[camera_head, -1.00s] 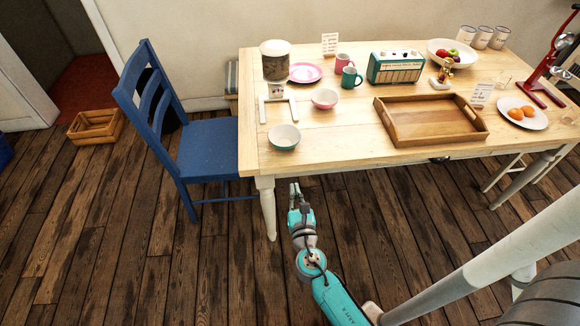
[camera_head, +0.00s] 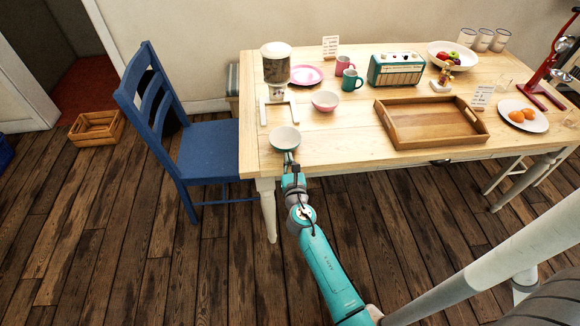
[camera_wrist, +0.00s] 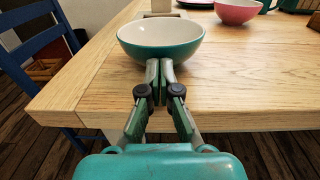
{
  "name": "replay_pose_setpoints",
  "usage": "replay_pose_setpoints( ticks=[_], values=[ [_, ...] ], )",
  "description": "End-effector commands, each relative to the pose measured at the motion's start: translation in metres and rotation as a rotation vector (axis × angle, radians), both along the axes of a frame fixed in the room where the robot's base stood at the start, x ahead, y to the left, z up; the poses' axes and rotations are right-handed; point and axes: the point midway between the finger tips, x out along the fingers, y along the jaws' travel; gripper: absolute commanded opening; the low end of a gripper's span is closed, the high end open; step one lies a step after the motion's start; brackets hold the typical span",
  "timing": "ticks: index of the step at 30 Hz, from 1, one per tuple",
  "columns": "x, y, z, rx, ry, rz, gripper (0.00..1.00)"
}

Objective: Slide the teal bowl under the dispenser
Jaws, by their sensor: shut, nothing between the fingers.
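The teal bowl (camera_head: 285,139), white inside, sits upright near the table's front-left edge. It also shows in the wrist view (camera_wrist: 160,48). The dispenser (camera_head: 276,70), a pale-topped container narrowing downward, stands at the back left of the table. A white bracket-shaped guide (camera_head: 293,105) lies on the table in front of it, between it and the bowl. My gripper (camera_head: 288,158) is shut and empty. In the wrist view the fingertips (camera_wrist: 160,68) are at the bowl's near side, touching or almost touching it.
A pink bowl (camera_head: 325,101) sits to the right of the guide. A pink plate (camera_head: 306,75), a teal mug (camera_head: 351,80) and a radio (camera_head: 396,69) stand farther back. A wooden tray (camera_head: 430,122) lies to the right. A blue chair (camera_head: 185,140) stands left of the table.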

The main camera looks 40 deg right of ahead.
Motion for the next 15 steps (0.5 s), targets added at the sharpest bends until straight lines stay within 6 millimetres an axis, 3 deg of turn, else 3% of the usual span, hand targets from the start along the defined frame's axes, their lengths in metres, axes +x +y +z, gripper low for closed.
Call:
replay_pose_setpoints(
  ticks=[15],
  values=[
    [0.0077,-0.0048,-0.0005,-0.001,0.001,-0.001,0.0]
  ],
)
